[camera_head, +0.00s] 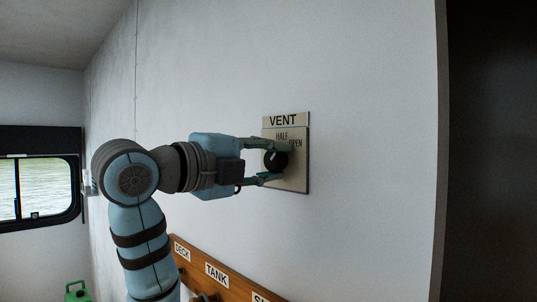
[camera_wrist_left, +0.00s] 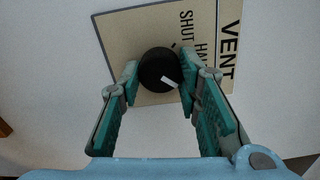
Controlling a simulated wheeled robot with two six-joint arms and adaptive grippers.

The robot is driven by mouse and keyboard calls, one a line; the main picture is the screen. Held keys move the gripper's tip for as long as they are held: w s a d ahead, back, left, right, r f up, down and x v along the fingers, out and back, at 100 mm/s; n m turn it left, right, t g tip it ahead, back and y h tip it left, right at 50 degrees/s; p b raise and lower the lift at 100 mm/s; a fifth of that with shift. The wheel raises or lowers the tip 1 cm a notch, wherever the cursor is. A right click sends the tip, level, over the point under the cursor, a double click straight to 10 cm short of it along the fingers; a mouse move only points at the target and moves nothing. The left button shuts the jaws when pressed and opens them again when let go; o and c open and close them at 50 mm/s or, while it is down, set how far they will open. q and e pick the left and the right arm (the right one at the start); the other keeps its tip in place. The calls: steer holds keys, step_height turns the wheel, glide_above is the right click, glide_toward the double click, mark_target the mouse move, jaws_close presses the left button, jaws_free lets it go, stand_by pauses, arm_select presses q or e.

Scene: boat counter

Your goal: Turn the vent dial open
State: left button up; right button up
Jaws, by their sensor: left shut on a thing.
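The vent dial (camera_head: 276,160) is a round black knob on a beige plate (camera_head: 299,178) headed VENT on the wall. My left gripper (camera_head: 275,164) is shut on the dial, one finger on each side. In the left wrist view the dial (camera_wrist_left: 156,66) sits between the fingertips (camera_wrist_left: 158,77). Its white pointer mark slants toward the lower right of that view, away from SHUT and past HALF. SHUT and part of HALF show there; the right-hand finger covers the area below. In the head view HALF and part of OPEN show above the dial.
A wooden board (camera_head: 233,282) with DECK and TANK labels runs along the wall below. A green can (camera_head: 77,292) stands at lower left. A window (camera_head: 38,188) is at the far left. A dark opening (camera_head: 492,150) is at right. The wall around the plate is clear.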

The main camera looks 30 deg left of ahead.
arm_select(q)
steer(key=shift+m, duration=0.3)
stand_by(0.4)
steer(key=o, duration=1)
steer(key=shift+o, duration=0.7)
steer(key=shift+w, duration=0.15)
steer(key=v, duration=1.1)
steer(key=shift+s+a, duration=0.15)
steer(key=shift+s, duration=0.2)
steer(key=shift+s, duration=0.1)
